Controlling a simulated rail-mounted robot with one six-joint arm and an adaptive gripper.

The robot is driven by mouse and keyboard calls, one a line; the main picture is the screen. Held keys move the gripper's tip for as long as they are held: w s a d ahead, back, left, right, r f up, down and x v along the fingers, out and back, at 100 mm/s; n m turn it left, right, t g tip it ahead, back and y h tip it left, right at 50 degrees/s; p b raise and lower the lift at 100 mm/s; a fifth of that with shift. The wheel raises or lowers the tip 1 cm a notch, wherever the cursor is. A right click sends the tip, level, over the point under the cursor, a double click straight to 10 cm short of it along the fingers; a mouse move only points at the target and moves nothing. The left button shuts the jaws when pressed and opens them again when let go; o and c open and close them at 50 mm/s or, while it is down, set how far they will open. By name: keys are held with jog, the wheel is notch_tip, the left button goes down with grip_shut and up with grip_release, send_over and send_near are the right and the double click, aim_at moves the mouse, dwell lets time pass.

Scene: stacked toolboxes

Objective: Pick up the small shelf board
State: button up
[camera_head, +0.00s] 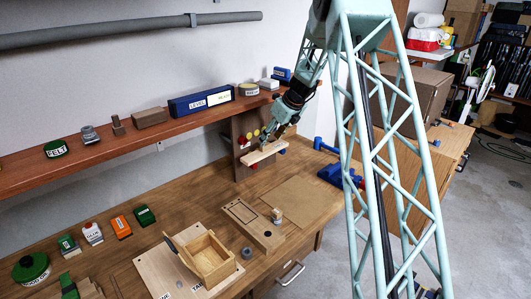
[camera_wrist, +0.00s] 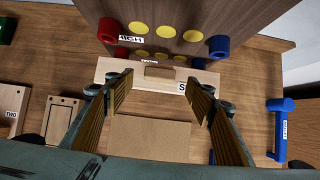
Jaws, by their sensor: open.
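The small shelf board (camera_head: 265,152) is a pale wooden board. In the head view it juts from the lower part of the brown upright panel (camera_head: 241,128). In the wrist view the board (camera_wrist: 112,68) runs across the upper middle, with a small brown block (camera_wrist: 160,72) at its middle and a white label near its right end. My gripper (camera_head: 266,138) is just above the board in the head view. In the wrist view my gripper (camera_wrist: 160,95) is open, its fingers spread wide and pointing at the board, with nothing held. Whether the fingertips touch the board I cannot tell.
Red and blue pegs (camera_wrist: 219,45) and yellow discs (camera_wrist: 168,33) are on the panel around the board. A long wall shelf (camera_head: 100,160) with several items is at left. An open wooden box (camera_head: 208,259) and blue tool (camera_head: 340,178) stand on the bench. A flat brown mat (camera_wrist: 150,136) lies below.

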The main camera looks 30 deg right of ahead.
aim_at(266, 145)
jog(key=shift+f, duration=0.1)
dwell(0.3)
jog(key=shift+x, duration=2.55)
jog(key=shift+w, duration=0.1)
jog(key=shift+c, duration=0.5)
jog(key=c, duration=0.9)
jog(key=shift+r, duration=0.2)
jog(key=shift+r, duration=1.7)
jog(key=s+a, duration=0.2)
jog(key=s, duration=0.3)
jog(key=s+a+r+b, duration=0.1)
jog(key=s, duration=0.4)
jog(key=s+a+b, duration=0.1)
jog(key=s+a, duration=0.1)
jog(key=s, duration=0.3)
jog(key=shift+a+r, duration=0.2)
jog(key=shift+a, duration=0.1)
